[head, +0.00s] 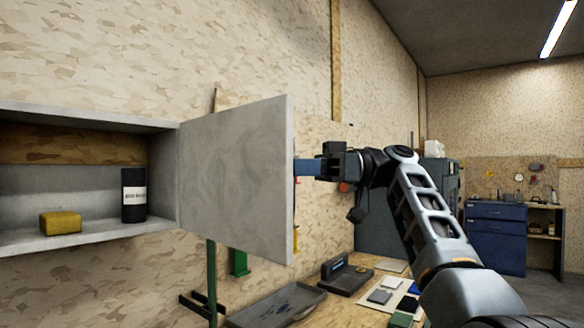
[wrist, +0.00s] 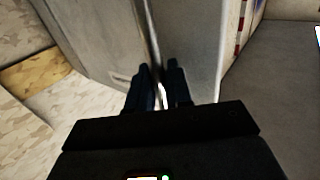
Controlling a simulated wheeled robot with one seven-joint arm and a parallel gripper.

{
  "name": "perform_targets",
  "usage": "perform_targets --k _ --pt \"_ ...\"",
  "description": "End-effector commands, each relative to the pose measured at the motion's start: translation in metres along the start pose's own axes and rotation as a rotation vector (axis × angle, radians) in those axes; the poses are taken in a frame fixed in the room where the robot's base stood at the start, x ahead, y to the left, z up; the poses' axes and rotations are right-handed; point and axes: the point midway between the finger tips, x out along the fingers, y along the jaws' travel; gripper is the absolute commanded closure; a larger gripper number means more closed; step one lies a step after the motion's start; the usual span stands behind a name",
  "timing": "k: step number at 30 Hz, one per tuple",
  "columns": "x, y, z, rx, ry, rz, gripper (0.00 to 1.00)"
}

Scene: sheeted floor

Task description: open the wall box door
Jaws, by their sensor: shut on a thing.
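The grey wall box (head: 60,113) is on the wall at the left in the head view. Its grey door (head: 235,175) stands wide open, swung out from the box's right side. My gripper (head: 308,167) is at the door's free edge, with its blue fingers partly hidden behind the door. In the wrist view my gripper (wrist: 157,85) has its two dark fingers close together against the grey door (wrist: 95,35), shut on a narrow part of it. I cannot tell whether that part is a handle or the edge.
A yellow block (head: 60,223) and a black labelled can (head: 134,195) stand inside the box. Below is a bench with a dark tray (head: 277,305) and several small items. Blue drawers (head: 497,238) stand far right; open floor lies before them.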

Motion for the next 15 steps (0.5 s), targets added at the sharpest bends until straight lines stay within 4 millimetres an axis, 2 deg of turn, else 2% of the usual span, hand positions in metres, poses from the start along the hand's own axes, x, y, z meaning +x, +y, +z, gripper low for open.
perform_targets --k 5,6,10,15 --pt "-0.0004 -0.0001 0.0013 0.001 -0.002 0.0 1.0" --pt "-0.0004 -0.0001 0.0013 0.001 -0.002 0.0 0.78" --pt "-0.0002 0.0 0.0009 0.001 -0.002 0.0 0.66" --pt "0.0 0.0 0.0004 0.0 -0.001 0.0 0.66"
